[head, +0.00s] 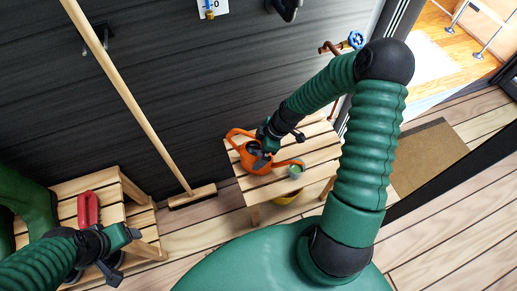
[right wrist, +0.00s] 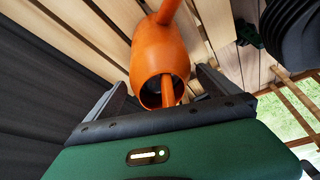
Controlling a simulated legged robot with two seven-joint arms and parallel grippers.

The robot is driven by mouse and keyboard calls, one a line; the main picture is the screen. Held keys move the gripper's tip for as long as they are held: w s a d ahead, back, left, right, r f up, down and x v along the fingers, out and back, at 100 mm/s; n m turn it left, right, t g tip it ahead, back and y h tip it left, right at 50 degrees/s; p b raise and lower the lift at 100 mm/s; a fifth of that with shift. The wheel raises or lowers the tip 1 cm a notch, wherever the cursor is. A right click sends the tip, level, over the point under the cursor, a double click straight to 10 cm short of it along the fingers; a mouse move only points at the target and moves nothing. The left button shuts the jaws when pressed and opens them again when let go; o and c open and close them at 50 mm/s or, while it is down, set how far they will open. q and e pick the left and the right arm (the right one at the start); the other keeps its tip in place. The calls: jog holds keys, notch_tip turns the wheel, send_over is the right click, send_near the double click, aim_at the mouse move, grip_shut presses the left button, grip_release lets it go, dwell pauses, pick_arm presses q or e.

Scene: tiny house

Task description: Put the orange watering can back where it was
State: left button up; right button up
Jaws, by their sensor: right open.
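The orange watering can (head: 250,160) stands on a slatted wooden table (head: 318,158) against the dark wall. Its spout points toward a small green cup on the same table. My right gripper (head: 266,145) is at the can, partly covering it from above. In the right wrist view the can (right wrist: 160,55) lies between the two spread fingers of my right gripper (right wrist: 160,88). The fingers are open, with gaps showing at both sides. My left gripper (head: 122,252) is at the lower left, away from the can; its jaw opening is unclear.
The green cup (head: 296,171) stands near the table's front edge. A broom (head: 135,97) leans on the wall. A wooden bench (head: 108,197) at left bears a red object (head: 88,210). A doormat (head: 428,157) lies at right.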

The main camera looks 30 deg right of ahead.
jog(key=p+v, duration=0.6)
jog(key=v, duration=0.6)
jog(key=s+a+r+m+h, duration=0.3)
jog(key=s+a+r+m, duration=0.3)
jog(key=a+m, duration=0.4)
jog(key=shift+s+a+r+m+h, duration=0.2)
jog(key=shift+a+r+m+h, duration=0.15)
jog(key=shift+a+r, duration=0.45)
